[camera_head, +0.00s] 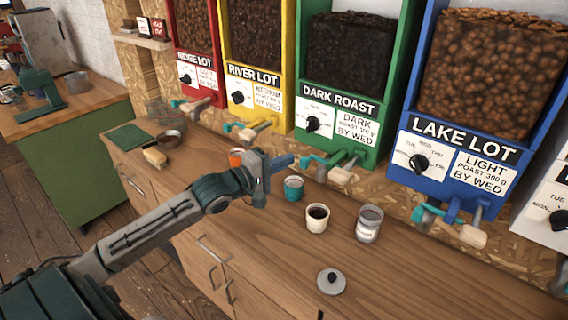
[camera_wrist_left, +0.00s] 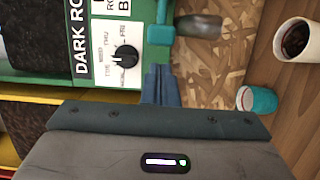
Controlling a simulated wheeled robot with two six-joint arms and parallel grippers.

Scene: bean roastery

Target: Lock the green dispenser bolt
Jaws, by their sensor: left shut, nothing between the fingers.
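The green dispenser (camera_head: 382,105) is labelled DARK ROAST and has a black dial on its front. Below its front, a teal bolt piece (camera_head: 309,161) sticks out beside a pale wooden handle (camera_head: 342,175). I cannot tell the bolt's lock position. My left gripper (camera_head: 284,161) is shut and empty, a little left of the bolt and apart from it. In the left wrist view, the green dispenser (camera_wrist_left: 118,90) fills the upper left, the teal bolt piece (camera_wrist_left: 160,34) lies just beyond my shut fingers (camera_wrist_left: 161,84), and the handle (camera_wrist_left: 199,31) is blurred.
Yellow (camera_head: 258,104) and blue (camera_head: 490,134) dispensers flank the green one. The counter's front is mostly clear.

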